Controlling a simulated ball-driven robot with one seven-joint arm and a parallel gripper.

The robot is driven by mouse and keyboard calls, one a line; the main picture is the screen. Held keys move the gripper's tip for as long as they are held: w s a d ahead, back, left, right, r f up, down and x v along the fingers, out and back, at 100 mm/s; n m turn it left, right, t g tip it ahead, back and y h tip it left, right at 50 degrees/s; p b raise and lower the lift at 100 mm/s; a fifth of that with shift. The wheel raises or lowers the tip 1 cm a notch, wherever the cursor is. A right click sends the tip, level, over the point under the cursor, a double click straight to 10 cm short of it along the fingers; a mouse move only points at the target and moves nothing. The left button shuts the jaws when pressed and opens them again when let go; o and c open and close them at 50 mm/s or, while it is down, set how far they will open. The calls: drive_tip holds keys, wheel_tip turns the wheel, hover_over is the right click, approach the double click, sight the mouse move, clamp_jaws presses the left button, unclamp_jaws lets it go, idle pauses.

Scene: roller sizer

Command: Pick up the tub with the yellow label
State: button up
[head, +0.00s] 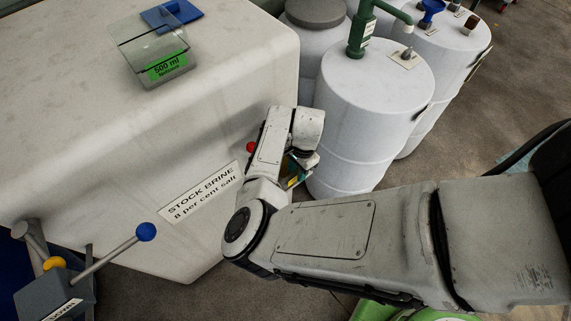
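No tub with a yellow label shows clearly. A clear tub (158,52) with a green "500 ml" label stands on the large pale tank, with a blue piece (172,14) at its back edge. My arm reaches across the front of the tank, and my gripper (300,170) is low beside the tank's right side, mostly hidden by my own wrist. A small yellow and green patch (292,181) shows by the gripper; I cannot tell what it belongs to. Whether the fingers are open or shut is hidden.
The pale tank (90,130) marked "STOCK BRINE" fills the left. White drums (365,125) stand close to the right of my wrist, one with a green pump (362,30). A blue-knobbed lever (146,232) stands front left. Bare floor (510,110) lies at right.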

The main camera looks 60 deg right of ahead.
drive_tip(key=shift+f, duration=0.25)
drive_tip(key=shift+c, duration=0.5)
clamp_jaws()
drive_tip(key=shift+r, duration=0.1)
idle(0.7)
